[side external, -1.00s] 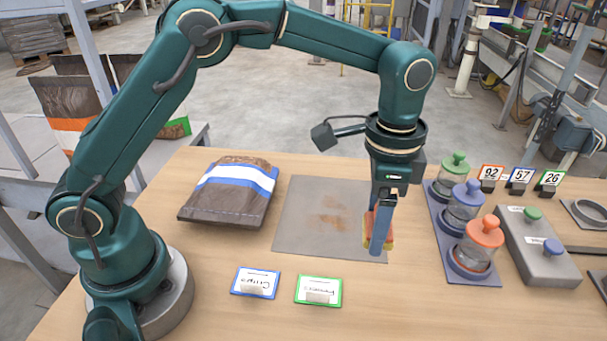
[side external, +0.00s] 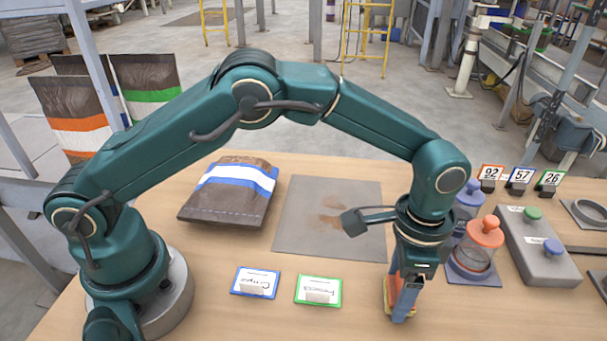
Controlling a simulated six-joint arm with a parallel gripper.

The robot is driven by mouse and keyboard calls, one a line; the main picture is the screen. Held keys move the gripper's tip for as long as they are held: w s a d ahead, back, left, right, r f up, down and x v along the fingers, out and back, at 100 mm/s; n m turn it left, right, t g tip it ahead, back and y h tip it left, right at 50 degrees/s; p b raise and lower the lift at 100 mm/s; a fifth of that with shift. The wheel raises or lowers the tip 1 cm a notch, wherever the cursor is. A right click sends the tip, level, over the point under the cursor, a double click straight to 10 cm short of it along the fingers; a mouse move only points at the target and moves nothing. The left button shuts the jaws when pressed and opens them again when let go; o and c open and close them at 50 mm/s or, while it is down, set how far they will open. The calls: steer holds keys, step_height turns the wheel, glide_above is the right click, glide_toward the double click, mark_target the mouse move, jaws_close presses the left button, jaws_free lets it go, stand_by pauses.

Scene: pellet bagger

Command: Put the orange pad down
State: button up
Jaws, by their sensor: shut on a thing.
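The orange pad (side external: 388,297) is at the front right of the table, to the right of the green-edged card. My gripper (side external: 402,300) points down and is shut on the pad, with its blue-grey fingers around it. The pad is low, at or just above the wooden table; I cannot tell whether it touches. Part of the pad is hidden behind the fingers. A yellowish layer shows along its lower edge.
A grey mat (side external: 330,240) with brown smudges lies behind. A blue-striped bag (side external: 230,190) lies left of it. A blue-edged card (side external: 255,282) and a green-edged card (side external: 318,291) lie in front. The front right table is clear.

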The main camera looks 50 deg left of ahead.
steer(key=shift+f, duration=0.15)
steer(key=o, duration=1.4)
steer(key=shift+o, duration=0.2)
